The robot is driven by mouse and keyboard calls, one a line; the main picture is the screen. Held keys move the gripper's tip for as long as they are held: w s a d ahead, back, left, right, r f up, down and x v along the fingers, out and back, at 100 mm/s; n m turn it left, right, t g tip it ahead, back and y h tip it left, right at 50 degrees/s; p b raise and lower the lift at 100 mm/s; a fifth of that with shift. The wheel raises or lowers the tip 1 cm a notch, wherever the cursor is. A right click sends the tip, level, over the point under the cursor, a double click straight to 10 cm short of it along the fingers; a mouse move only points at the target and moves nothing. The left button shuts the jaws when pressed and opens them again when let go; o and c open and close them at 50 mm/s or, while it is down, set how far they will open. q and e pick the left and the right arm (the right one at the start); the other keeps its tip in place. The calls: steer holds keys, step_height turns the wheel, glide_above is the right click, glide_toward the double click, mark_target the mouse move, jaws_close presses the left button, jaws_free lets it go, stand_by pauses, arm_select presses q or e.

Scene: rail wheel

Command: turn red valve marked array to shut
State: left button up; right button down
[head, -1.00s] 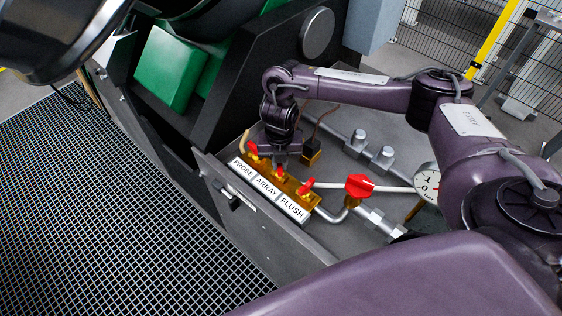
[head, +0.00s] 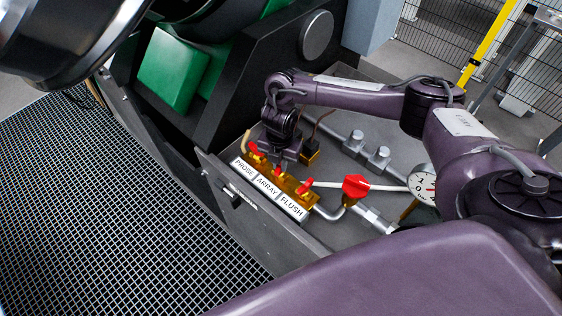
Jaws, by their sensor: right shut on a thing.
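The red valve handle marked ARRAY (head: 275,174) is the middle one of three small red handles on a brass manifold (head: 291,190). A white label strip below reads PROBE, ARRAY, FLUSH. My right gripper (head: 283,162) reaches down from above the manifold, its fingers shut at the ARRAY handle. The fingertips are small and partly hidden, so the exact grip and the handle's angle are hard to tell. The PROBE handle (head: 255,148) is to the left and the FLUSH handle (head: 305,186) to the right. My left gripper is not in view.
A larger red valve (head: 356,187) and a pressure gauge (head: 422,187) stand right of the manifold. Metal pipe fittings (head: 367,150) lie behind. The grey tray's front wall (head: 225,190) borders the manifold. Grated floor (head: 110,200) lies at left.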

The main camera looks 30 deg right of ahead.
stand_by(0.3)
steer(key=shift+r+m+p, duration=0.15)
steer(key=shift+m+p, duration=0.35)
steer(key=shift+p, duration=0.15)
steer(key=shift+m+p, duration=1.2)
steer(key=shift+m, duration=0.2)
steer(key=c, duration=1.3)
jaws_free()
step_height(320, 180, up, 5)
steer(key=p, duration=0.4)
steer(key=shift+p, duration=0.35)
steer(key=shift+r, duration=0.85)
